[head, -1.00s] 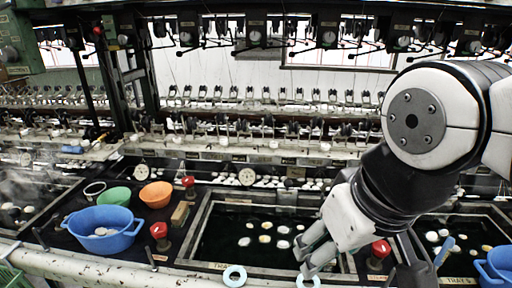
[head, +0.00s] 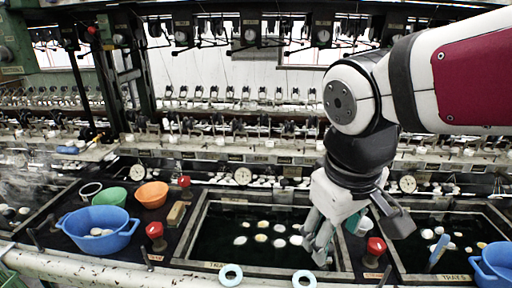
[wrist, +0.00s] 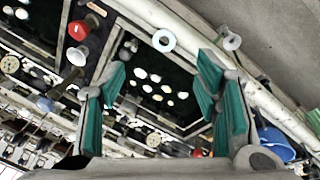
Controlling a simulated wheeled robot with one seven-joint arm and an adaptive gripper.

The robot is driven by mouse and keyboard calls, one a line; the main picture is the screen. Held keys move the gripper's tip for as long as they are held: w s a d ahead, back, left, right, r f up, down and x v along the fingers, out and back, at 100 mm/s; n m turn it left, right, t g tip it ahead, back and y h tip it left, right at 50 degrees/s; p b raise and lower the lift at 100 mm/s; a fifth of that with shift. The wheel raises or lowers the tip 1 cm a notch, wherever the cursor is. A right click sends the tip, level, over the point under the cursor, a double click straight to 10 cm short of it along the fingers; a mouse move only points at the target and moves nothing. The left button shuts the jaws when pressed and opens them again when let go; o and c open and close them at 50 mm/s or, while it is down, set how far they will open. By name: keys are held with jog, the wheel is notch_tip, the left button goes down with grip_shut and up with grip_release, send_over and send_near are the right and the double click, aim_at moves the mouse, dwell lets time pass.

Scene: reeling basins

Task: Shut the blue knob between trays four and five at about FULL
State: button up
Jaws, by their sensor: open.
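My gripper (head: 322,248) hangs over the right part of the middle tray (head: 190,232) in the head view, fingers pointing down. In the wrist view its teal-padded fingers (wrist: 163,98) are apart with nothing between them. A dull blue knob (wrist: 45,103) shows left of the fingers in the wrist view, on the strip beside the tray. My gripper is apart from it. In the head view my wrist seems to hide that knob. A red knob (head: 375,247) stands at the front of the same strip; it also shows in the wrist view (wrist: 78,31). No dial marks are legible.
A blue basin (head: 98,243), a green bowl (head: 112,197) and an orange bowl (head: 152,194) stand left. Another blue basin (head: 495,266) is far right. Reeling machinery fills the back.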

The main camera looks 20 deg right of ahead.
jog(key=w+d+f+n+g+h, duration=0.3)
jog(key=w+d+h, duration=0.1)
jog(key=w+d, duration=0.25)
jog(key=w+d+f+n+g+h, duration=0.2)
jog(key=w+d+n+h, duration=0.25)
jog(key=d, duration=0.25)
jog(key=w+d+f+n+t+h, duration=0.1)
jog(key=w+d+f+n+h, duration=0.25)
jog(key=w, duration=0.45)
jog(key=w+d+f+n+t+h, duration=0.2)
jog(key=w+n+h, duration=0.25)
jog(key=w, duration=0.25)
jog(key=shift+n, duration=0.35)
jog(key=d, duration=1.3)
jog(key=shift+d+p, duration=0.25)
jog(key=shift+p, duration=0.1)
jog(key=shift+r, duration=0.1)
jog(key=c, duration=1.2)
